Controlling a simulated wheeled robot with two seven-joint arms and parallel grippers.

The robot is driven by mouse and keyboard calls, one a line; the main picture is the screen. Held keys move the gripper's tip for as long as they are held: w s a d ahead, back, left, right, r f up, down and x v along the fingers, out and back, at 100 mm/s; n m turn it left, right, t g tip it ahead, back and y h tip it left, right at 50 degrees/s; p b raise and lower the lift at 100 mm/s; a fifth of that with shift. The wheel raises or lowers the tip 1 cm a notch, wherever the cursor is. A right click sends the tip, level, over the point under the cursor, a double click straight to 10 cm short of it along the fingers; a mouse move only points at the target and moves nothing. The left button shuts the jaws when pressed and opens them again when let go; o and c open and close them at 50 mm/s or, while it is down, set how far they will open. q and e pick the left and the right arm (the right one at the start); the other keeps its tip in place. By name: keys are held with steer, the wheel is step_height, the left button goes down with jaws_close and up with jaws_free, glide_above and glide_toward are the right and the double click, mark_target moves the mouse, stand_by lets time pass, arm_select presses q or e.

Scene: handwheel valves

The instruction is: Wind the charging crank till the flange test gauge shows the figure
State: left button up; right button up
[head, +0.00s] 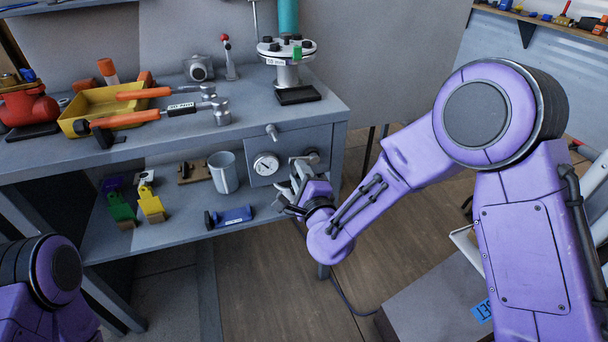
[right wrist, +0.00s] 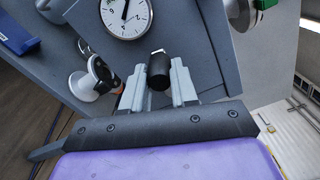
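The round white gauge (head: 266,164) sits on the grey panel under the bench top, and its dial is cut off at the top of the right wrist view (right wrist: 127,14). Its figures are too small to read surely. The charging crank (head: 312,157) is right of the gauge, mostly hidden by my right gripper (head: 294,188). In the right wrist view, the crank's black grip (right wrist: 159,71) stands between the two fingers of my right gripper (right wrist: 158,84), which close in on both its sides. My left gripper is out of view; only part of that arm shows at lower left.
A flange post (head: 287,72) stands on the bench above the panel. A yellow tray (head: 100,103) and orange-handled hammers lie left. The lower shelf holds a mug (head: 223,172), brushes and a blue tool (head: 233,215). A blue label (head: 482,311) shows at lower right.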

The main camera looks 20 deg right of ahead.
steer(key=o, duration=0.4)
steer(key=shift+f, duration=0.15)
steer(key=shift+c, duration=0.2)
steer(key=s, duration=0.6)
steer(key=shift+d, duration=0.15)
steer(key=shift+s, duration=0.1)
steer(key=s+p, duration=0.7)
steer(key=s, duration=0.3)
steer(key=shift+s+d, duration=0.15)
steer(key=shift+s, duration=0.05)
